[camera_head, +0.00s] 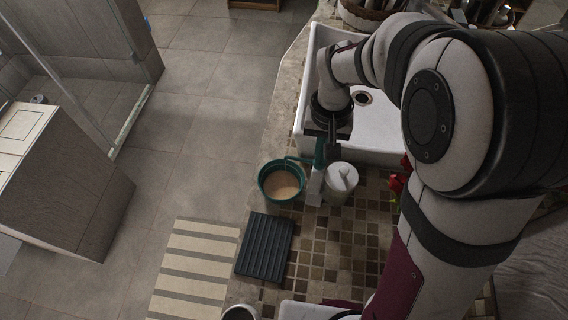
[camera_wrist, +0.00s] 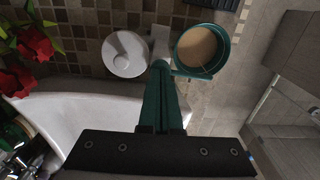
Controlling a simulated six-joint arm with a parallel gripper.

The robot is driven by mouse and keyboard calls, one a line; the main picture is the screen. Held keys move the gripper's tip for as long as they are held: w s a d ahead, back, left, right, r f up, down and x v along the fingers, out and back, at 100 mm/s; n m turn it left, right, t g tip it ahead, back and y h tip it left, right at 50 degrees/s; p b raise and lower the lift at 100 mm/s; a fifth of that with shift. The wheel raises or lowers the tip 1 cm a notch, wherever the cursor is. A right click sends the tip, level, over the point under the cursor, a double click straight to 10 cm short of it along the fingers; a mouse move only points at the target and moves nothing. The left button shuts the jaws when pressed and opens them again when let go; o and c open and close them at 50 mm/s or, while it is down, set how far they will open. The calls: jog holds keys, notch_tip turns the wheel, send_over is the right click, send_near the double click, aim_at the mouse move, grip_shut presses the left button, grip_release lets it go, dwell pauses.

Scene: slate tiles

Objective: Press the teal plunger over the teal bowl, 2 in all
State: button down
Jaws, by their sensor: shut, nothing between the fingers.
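The teal bowl (camera_head: 264,190) sits on the mosaic counter and holds something beige; it also shows in the wrist view (camera_wrist: 222,66). The teal plunger (camera_head: 319,152) tops a pale dispenser (camera_head: 314,190) right of the bowl, its thin spout reaching left to the bowl's rim. My gripper (camera_head: 331,158) is shut and empty, pointing down at the plunger's head. In the wrist view the fingertips (camera_wrist: 160,68) overlap the plunger top and hide much of it. I cannot tell whether they touch it or how far it is pressed.
A white lidded jar (camera_head: 341,178) stands close right of the dispenser. Red flowers (camera_wrist: 34,45) are beyond it. A white sink (camera_head: 380,130) lies behind, and a dark ribbed mat (camera_head: 265,248) in front. The counter's left edge is near the bowl.

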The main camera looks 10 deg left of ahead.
jog(key=shift+r, duration=1.45)
jog(key=shift+r, duration=0.1)
notch_tip(320, 180, up, 6)
jog(key=shift+f, duration=0.1)
jog(key=s+d+m+y, duration=0.1)
jog(key=s+d+m, duration=0.1)
jog(key=s, duration=0.8)
jog(key=s+d+f+m, duration=0.1)
jog(key=s+d+m, duration=0.1)
jog(key=s, duration=0.9)
jog(key=shift+s+d+f+m+y, duration=0.2)
jog(key=shift+d+m+y, duration=0.2)
jog(key=shift+m, duration=0.4)
